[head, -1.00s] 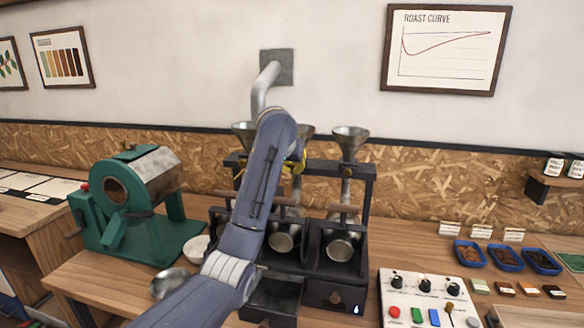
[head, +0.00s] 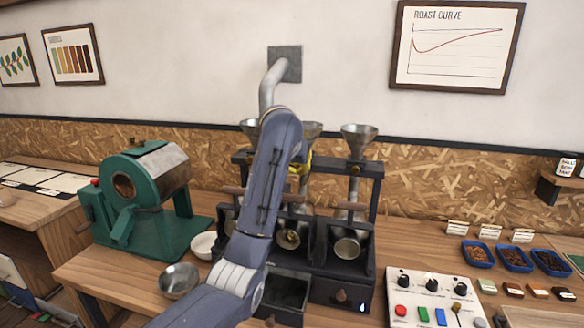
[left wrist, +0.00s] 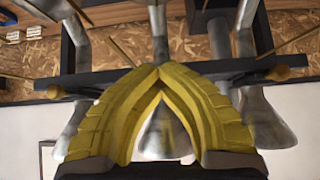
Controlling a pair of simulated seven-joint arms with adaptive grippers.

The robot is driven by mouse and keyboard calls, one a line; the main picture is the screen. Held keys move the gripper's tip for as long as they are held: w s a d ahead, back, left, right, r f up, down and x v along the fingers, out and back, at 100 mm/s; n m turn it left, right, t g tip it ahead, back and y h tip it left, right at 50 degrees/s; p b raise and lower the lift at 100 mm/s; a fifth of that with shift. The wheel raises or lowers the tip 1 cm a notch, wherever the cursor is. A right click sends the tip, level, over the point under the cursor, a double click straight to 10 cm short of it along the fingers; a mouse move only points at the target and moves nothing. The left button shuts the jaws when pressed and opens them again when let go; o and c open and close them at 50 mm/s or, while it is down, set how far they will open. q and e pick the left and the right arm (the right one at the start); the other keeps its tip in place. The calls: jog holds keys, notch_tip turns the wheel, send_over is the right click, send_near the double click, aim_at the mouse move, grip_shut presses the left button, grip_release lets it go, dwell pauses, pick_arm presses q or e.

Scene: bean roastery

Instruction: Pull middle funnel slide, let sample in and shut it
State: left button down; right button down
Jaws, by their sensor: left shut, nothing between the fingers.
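A black rack (head: 374,172) holds a row of steel funnels. The middle funnel (head: 312,130) is partly behind my left arm and also shows, inverted, between the fingers in the left wrist view (left wrist: 163,138). My left gripper (head: 304,168) is at the rack's crossbar by the middle funnel; its yellow fingers meet at the tips in the left wrist view (left wrist: 158,72), with nothing between them. The middle slide is hidden, so its position cannot be told. The middle cup (head: 290,238) has a brownish patch inside, perhaps beans. The right cup (head: 347,247) looks empty. My right gripper is out of view.
Left of the rack stands a green roaster (head: 150,195), with a white bowl (head: 203,244) and a metal bowl (head: 179,281) near it. A button panel (head: 436,298) and blue sample trays (head: 513,257) are on the right. A dark drawer (head: 287,292) stands open below the middle cup.

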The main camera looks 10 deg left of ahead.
pick_arm(q)
jog(key=c, duration=1.2)
grip_release()
jog(key=shift+f, duration=0.1)
jog(key=v, duration=1.2)
dwell(0.6)
